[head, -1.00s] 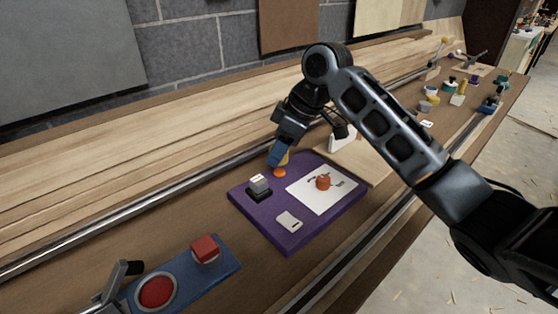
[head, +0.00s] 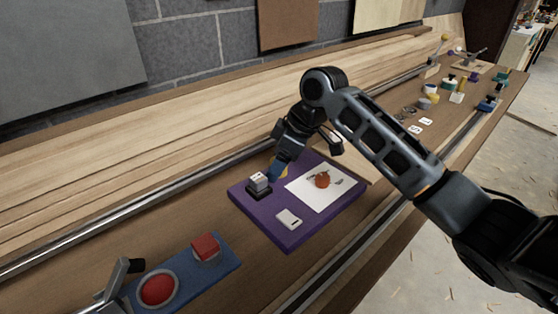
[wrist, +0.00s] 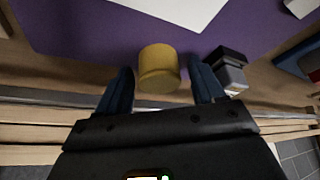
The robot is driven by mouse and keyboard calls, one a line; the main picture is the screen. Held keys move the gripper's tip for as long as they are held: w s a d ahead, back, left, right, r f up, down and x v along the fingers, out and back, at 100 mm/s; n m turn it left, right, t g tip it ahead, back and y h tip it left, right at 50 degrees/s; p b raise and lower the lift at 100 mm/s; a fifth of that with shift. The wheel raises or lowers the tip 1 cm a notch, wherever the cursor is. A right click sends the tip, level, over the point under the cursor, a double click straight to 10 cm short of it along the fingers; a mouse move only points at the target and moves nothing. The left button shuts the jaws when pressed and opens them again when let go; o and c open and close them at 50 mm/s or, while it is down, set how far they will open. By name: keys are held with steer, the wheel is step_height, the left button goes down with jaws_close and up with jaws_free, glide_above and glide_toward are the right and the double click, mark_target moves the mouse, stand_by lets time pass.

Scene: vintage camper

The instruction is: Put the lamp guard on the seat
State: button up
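A yellow cylinder (wrist: 159,66), which I take to be the lamp guard, stands upright on the purple board (head: 290,238). In the head view only a sliver of the yellow cylinder (head: 284,172) shows beside my blue fingers. My gripper (wrist: 162,88) is open, with one finger on each side of the cylinder and a small gap at both sides. In the head view my gripper (head: 274,172) points down at the board's back edge. The orange spot seen there earlier, perhaps the seat, is hidden now.
A grey-white block on a black base (head: 258,184) stands close to the fingers. A blue panel (head: 222,264) with a red block lies at front left.

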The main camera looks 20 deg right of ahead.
steer(key=shift+o, duration=0.3)
steer(key=shift+r, duration=0.2)
steer(key=b+v, duration=0.1)
steer(key=v, duration=1.1)
